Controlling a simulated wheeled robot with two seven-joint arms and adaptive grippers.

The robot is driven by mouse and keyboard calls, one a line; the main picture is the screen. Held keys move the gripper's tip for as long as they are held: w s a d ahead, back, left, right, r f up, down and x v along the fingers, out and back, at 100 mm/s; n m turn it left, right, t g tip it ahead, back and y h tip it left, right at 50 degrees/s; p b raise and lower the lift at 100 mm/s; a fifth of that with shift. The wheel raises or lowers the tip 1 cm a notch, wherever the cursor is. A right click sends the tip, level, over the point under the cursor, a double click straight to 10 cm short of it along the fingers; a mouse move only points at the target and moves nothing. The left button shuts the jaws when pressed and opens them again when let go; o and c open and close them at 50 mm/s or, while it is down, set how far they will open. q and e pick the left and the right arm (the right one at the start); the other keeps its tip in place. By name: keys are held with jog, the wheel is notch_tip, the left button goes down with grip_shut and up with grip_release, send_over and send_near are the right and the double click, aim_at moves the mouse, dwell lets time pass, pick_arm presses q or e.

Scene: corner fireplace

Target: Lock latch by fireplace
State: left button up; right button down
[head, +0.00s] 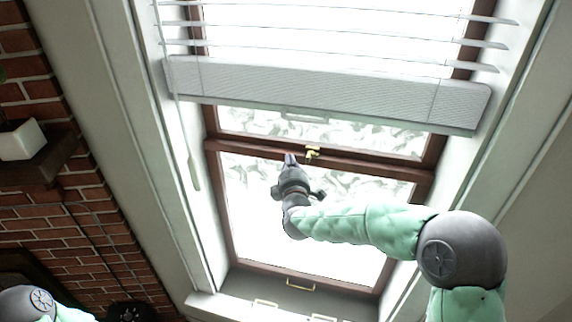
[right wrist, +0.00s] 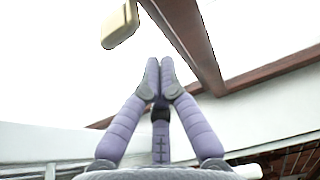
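A small brass latch (head: 312,152) sits on the brown middle rail (head: 380,170) of a sash window. My right gripper (head: 290,158) is raised to the rail, just left of the latch in the head view, and appears apart from it. In the right wrist view its fingers (right wrist: 160,72) are together at the tips with nothing seen between them. A blurred pale-tan block (right wrist: 120,25), perhaps part of the latch, shows beyond the tips at the upper left. Of my left arm, only a part shows at the bottom left of the head view; its gripper is out of view.
White slatted blinds (head: 330,95) hang over the upper window, their bottom rail above the latch. A blind wand (head: 194,175) hangs at the left. A brick wall (head: 30,85) with a ledge holding a white block (head: 20,142) stands left. Brass handles (head: 300,284) are on the lower sash.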

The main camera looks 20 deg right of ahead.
jog(key=shift+s+d, duration=0.95)
jog(key=shift+d, duration=0.05)
